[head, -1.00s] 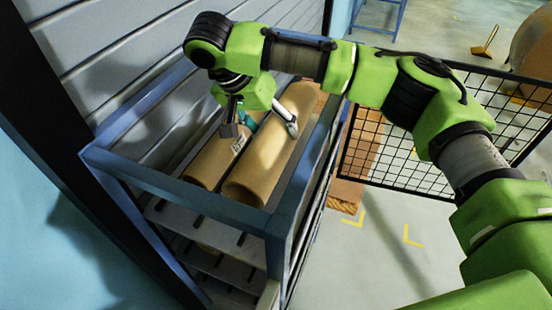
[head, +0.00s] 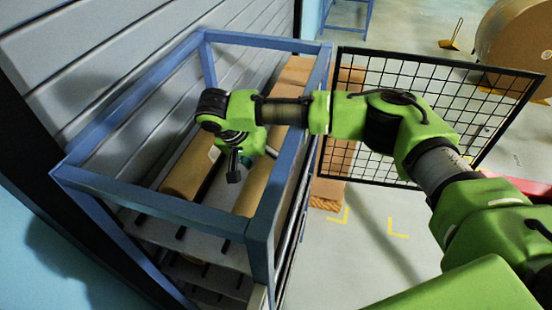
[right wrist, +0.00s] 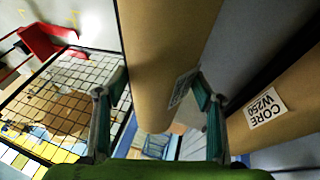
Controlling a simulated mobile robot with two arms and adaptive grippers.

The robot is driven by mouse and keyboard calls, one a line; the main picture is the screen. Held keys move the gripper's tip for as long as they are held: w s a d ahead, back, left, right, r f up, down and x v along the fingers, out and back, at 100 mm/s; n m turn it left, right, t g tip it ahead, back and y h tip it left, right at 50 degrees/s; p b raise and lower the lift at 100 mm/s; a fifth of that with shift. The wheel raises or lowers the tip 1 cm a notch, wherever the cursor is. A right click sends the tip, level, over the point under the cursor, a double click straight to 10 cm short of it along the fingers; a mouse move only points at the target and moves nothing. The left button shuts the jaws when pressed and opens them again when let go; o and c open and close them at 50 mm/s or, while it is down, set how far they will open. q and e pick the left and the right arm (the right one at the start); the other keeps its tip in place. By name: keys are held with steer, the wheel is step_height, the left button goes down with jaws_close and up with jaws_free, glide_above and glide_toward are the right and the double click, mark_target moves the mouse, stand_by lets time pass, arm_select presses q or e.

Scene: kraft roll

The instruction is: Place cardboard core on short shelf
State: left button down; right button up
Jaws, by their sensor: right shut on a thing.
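Two brown cardboard cores lie side by side lengthwise within the blue-framed rack (head: 150,205). My right gripper (head: 252,165) is over the right core (head: 254,188), with its fingers on either side. In the right wrist view this core (right wrist: 165,60) runs between the fingers, with a label partly behind one finger. The gripper is shut on it. I cannot tell whether the core rests on the grey shelf or hangs just above. The left core (head: 188,172) lies apart, nearer the wall; its "CORE W250" label shows in the wrist view (right wrist: 266,107). My left gripper is out of view.
The rack's blue top rails surround the arm's working space. A grey slatted wall (head: 90,60) stands close on the left. A black mesh guard (head: 400,70) stands on the right. A large brown roll (head: 515,45) is far right. Floor beyond the rack is mostly clear.

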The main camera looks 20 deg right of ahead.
steer(key=d, duration=0.1)
steer(key=w+d, duration=0.1)
steer(key=d, duration=0.1)
steer(key=shift+w+r, duration=0.15)
steer(key=shift+w, duration=0.05)
steer(key=shift+w+d+f+b, duration=0.1)
steer(key=shift+d+f+b, duration=0.2)
steer(key=shift+f+b, duration=0.15)
steer(key=shift+d+f+b, duration=0.1)
steer(key=shift+f+b, duration=0.15)
steer(key=shift+b, duration=0.1)
steer(key=shift+a+f, duration=0.1)
steer(key=shift+a, duration=0.1)
steer(key=o, duration=1.8)
steer(key=shift+d, duration=0.1)
steer(key=shift+c, duration=0.2)
